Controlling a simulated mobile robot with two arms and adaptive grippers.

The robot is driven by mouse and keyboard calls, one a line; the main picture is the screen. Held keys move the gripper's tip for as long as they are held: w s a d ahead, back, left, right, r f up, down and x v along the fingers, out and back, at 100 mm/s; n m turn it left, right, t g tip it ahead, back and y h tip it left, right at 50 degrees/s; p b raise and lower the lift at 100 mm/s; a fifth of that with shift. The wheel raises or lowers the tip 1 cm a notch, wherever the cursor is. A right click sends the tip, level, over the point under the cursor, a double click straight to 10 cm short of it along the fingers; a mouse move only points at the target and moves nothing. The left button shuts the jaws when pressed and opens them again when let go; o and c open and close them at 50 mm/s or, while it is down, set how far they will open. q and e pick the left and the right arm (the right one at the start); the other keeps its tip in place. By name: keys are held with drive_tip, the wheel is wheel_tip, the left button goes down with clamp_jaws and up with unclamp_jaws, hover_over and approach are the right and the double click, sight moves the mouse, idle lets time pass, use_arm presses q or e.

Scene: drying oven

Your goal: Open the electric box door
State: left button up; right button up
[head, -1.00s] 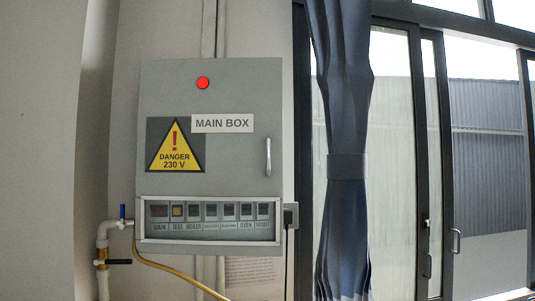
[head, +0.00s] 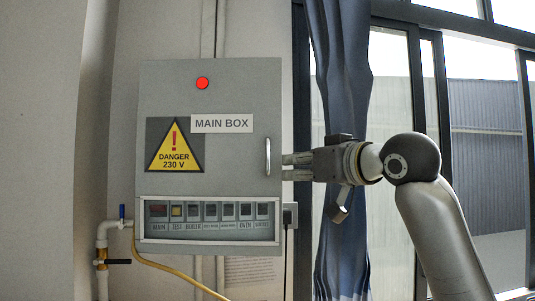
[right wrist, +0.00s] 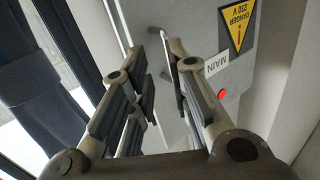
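The grey electric box (head: 215,100) hangs on the wall in the head view, its door shut. A slim vertical handle (head: 268,156) sits at the door's right edge. My right gripper (head: 288,160) comes in from the right at handle height, its fingertips just right of the handle; contact cannot be told. In the right wrist view the gripper (right wrist: 160,60) is open, with a wide gap between its fingers. The box door (right wrist: 190,25) shows beyond them, upside down. My left gripper is not in view.
A row of switches (head: 208,211) lies behind a window low on the box. A pipe with valves (head: 102,245) and a yellow hose (head: 180,279) run at the lower left. A blue curtain (head: 343,90) hangs behind my right arm, before the glass doors.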

sight(268, 151)
drive_tip(key=w+a+r+p, duration=0.1)
drive_tip(key=w+p, duration=0.1)
drive_tip(key=w+a+r+p, duration=0.1)
drive_tip(key=w+a+p, duration=0.1)
drive_tip(key=w+a+r+p, duration=0.1)
drive_tip(key=w+a, duration=0.1)
drive_tip(key=shift+w+r+p, duration=0.15)
drive_tip(key=shift+r+p, duration=0.15)
drive_tip(key=shift+p, duration=0.1)
drive_tip(key=shift+p+x, duration=0.4)
drive_tip(key=shift+x, duration=0.55)
drive_tip(key=shift+f, duration=0.2)
drive_tip(key=shift+c, duration=0.2)
clamp_jaws()
